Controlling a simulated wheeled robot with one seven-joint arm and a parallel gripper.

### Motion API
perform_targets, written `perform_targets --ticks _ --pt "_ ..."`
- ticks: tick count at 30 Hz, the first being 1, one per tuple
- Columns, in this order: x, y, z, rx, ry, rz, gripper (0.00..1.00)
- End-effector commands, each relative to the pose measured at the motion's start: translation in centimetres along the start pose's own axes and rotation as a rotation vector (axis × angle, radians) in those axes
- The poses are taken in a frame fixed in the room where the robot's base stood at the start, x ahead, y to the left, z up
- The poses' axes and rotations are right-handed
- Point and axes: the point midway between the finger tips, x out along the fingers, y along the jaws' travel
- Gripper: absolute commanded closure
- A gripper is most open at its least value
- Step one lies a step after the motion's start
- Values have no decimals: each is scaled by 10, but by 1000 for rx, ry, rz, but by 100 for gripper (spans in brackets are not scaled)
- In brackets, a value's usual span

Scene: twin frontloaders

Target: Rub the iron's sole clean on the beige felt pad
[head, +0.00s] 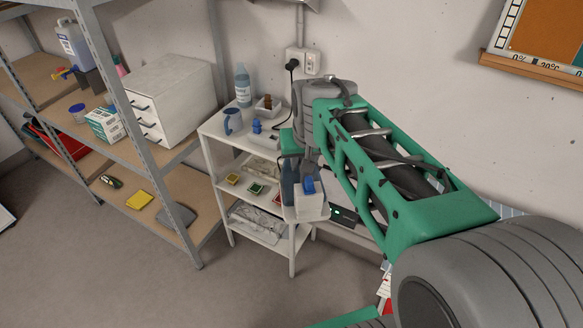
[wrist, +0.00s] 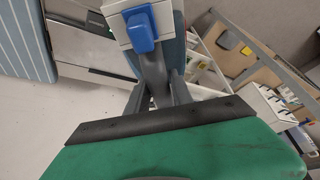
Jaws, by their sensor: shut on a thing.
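My gripper (head: 311,168) points down in front of the white trolley in the head view. It is shut on a white and blue thing with a slate-blue part beside it, which I take to be the iron (head: 310,207). In the wrist view the iron (wrist: 119,31) is at the top, at the ends of the grey fingers (wrist: 155,80). Its sole is not clearly visible. The iron is held in the air, and I cannot tell that it touches anything. I cannot make out the beige felt pad in either view.
The white trolley (head: 219,162) carries a bottle (head: 242,85), a blue-grey mug (head: 233,121) and small coloured items. A metal shelf unit (head: 110,68) stands left, with a drawer box (head: 172,90) and a yellow cloth (head: 139,200). Blue-striped fabric (wrist: 24,40) shows at left. The floor in front is clear.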

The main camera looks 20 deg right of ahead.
Motion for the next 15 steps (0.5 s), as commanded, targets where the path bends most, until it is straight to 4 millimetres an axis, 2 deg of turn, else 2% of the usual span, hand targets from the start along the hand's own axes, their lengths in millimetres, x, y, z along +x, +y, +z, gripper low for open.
perform_targets --ticks 8,15 --pt "2 66 -16 244 7 101 100" --pt "4 138 -19 504 6 209 100"
